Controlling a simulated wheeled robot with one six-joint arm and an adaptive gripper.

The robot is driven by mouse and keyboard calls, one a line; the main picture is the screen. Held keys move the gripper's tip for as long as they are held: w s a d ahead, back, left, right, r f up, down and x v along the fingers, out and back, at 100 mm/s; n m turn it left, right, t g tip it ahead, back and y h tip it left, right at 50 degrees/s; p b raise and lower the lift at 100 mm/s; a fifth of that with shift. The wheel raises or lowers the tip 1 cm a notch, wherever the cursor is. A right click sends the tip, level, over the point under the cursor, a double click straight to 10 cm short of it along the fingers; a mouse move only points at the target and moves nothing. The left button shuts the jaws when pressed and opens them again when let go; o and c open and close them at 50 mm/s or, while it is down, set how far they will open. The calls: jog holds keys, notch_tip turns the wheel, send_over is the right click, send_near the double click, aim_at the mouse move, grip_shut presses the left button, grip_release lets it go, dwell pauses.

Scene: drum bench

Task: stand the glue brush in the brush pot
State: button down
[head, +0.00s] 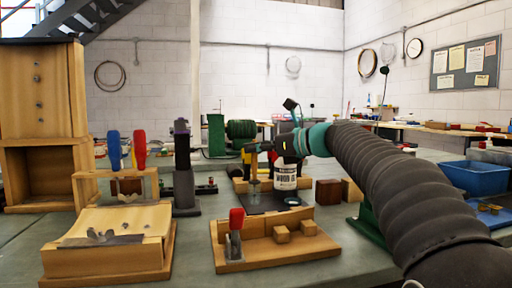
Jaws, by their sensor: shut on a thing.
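My gripper (254,149) reaches in from the right, above the back of the bench and left of the white glue bottle (285,175). It is shut on a thin upright thing, which appears to be the glue brush (254,168). The brush is small and partly hidden by the fingers. A small pot (254,186), which looks like the brush pot, stands on a dark mat (262,204) just below. I cannot tell whether the brush tip is inside the pot or only in front of or above it.
A wooden jig with a red-handled clamp (237,220) stands in front of the mat. A wooden box (108,243) and tools with blue and red handles (140,150) are at left. Wooden blocks (328,191) and a blue bin (470,178) are at right.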

jog(key=c, duration=1.1)
grip_release()
jog(key=v, duration=1.2)
